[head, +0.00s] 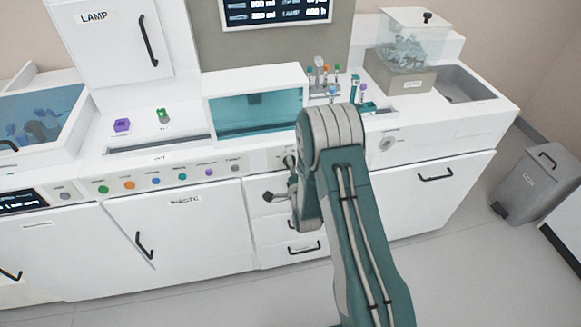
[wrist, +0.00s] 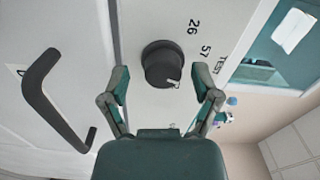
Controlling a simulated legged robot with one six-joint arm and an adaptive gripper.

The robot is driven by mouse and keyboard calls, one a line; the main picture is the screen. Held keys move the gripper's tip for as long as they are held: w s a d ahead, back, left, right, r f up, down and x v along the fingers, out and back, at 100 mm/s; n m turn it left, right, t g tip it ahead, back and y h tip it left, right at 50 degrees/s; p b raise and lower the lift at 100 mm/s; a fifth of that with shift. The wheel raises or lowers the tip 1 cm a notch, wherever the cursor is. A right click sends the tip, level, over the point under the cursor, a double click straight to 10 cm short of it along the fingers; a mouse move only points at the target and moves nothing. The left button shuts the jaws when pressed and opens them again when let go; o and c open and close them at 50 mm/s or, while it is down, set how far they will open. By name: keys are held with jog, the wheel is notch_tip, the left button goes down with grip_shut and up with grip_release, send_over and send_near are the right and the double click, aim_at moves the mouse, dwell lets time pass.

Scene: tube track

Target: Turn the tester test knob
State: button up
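The tester test knob (wrist: 162,64) is a round dark knob on a white panel, in the upper middle of the wrist view. It has a small light mark near its lower right edge. The printing "26", "57" and "TEST" (wrist: 201,54) is beside it. My gripper (wrist: 161,76) is open and empty, its fingers apart on either side of the knob in that view. I cannot tell whether they touch it. In the head view my gripper (head: 280,190) is at the white counter front, partly behind my arm, and I cannot make out the knob there.
A dark bar handle (wrist: 58,100) is left of the knob in the wrist view. In the head view, several coloured buttons (head: 155,182) line the counter front. A tube rack (head: 321,84) stands on the counter. A grey bin (head: 535,182) stands on the floor at right.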

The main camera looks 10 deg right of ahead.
jog(key=shift+a, duration=0.1)
jog(key=shift+s, duration=0.3)
jog(key=s, duration=1.1)
jog(key=shift+s, duration=0.2)
